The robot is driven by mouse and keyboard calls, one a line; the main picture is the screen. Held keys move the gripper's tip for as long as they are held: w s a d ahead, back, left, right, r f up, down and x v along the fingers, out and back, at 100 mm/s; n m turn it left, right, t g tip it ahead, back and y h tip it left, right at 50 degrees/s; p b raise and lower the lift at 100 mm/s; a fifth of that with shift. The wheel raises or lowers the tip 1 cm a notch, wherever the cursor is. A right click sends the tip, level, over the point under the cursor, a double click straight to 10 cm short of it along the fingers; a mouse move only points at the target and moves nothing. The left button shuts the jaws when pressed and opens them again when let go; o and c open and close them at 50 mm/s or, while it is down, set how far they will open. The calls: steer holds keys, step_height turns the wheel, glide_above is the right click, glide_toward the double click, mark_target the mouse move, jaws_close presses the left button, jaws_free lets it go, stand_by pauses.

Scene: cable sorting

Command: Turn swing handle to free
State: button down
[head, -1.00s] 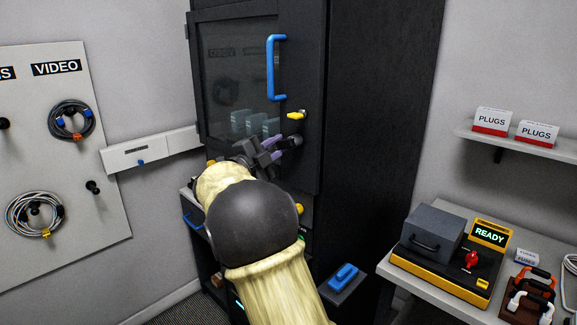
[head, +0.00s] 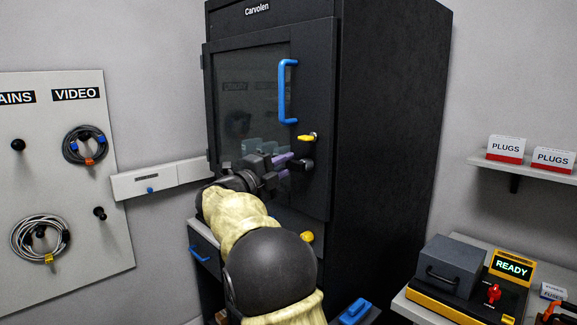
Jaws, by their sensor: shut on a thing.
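The black cabinet (head: 385,110) has a glazed door (head: 250,100) with a tall blue pull handle (head: 288,92). Below that handle, at the door's right edge, is a small yellow lever (head: 305,139), lying about level. Just under it is a dark swing handle (head: 305,150). My gripper (head: 293,160), with purple-grey fingers, comes from the lower left and is shut on the swing handle. The fingers hide part of it, so its exact angle is hard to tell. The door looks closed.
A grey board with coiled cables (head: 85,145) hangs at left, beside a white wall strip (head: 150,181). At right, a bench carries a grey box (head: 450,262) and a lit READY sign (head: 512,267). A shelf with PLUGS boxes (head: 506,148) is above.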

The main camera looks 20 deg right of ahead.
steer(key=c, duration=1.3)
jaws_free()
steer(key=shift+w+a+f, duration=0.1)
steer(key=shift+w, duration=0.05)
steer(key=b+v, duration=0.2)
steer(key=v, duration=1.5)
steer(key=shift+s, duration=0.25)
steer(key=shift+a, duration=0.1)
